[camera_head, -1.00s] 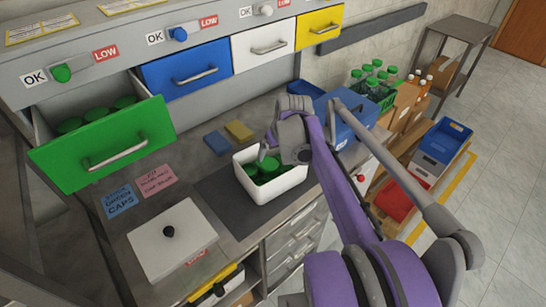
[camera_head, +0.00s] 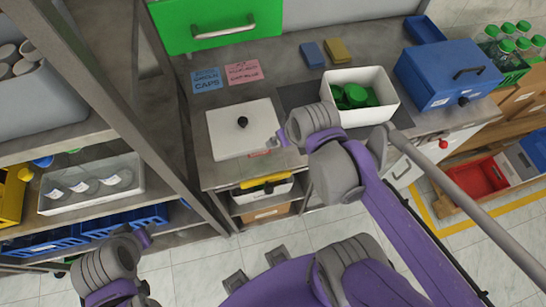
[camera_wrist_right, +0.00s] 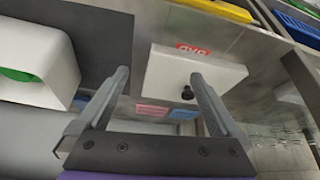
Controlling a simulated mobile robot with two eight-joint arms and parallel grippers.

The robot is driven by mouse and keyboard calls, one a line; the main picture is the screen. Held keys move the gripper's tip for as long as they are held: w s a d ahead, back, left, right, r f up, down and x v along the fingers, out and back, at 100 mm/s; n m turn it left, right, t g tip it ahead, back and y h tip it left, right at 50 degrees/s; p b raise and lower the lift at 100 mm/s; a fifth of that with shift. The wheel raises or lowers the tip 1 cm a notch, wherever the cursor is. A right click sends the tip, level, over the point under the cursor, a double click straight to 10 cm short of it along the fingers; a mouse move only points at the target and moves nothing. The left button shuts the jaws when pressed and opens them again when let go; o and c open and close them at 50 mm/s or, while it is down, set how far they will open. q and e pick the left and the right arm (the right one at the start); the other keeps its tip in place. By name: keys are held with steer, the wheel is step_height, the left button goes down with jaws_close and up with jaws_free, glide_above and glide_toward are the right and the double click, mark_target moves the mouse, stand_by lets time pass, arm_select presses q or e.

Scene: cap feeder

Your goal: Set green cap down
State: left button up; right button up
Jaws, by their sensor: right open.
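Several green caps (camera_head: 355,95) lie in the white open bin (camera_head: 387,108) on the bench; a bit of green also shows inside the bin in the right wrist view (camera_wrist_right: 16,74). My right gripper (camera_head: 281,139) is open and empty, left of the bin, near the right edge of the white lid (camera_head: 232,141) with a black knob. In the right wrist view its two fingers (camera_wrist_right: 160,78) stand apart with nothing between them, and the lid (camera_wrist_right: 170,75) shows beyond. My left gripper (camera_head: 143,238) is at the lower left, away from the bench; its jaws are unclear.
The green drawer front (camera_head: 205,28) overhangs the bench at the back. Blue and pink notes (camera_head: 242,72) lie behind the lid. A blue box (camera_head: 437,78) stands right of the bin. A shelf rack with a clear-jar tray (camera_head: 92,186) is at the left.

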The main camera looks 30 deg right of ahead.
steer(key=s+a+f+n, duration=0.1)
steer(key=s+a+f, duration=0.1)
steer(key=a, duration=0.3)
steer(key=shift+s+a+f+n+y, duration=0.3)
steer(key=shift+a+f+y, duration=0.05)
steer(key=shift+a+y, duration=0.05)
steer(key=shift+c, duration=0.2)
stand_by(0.6)
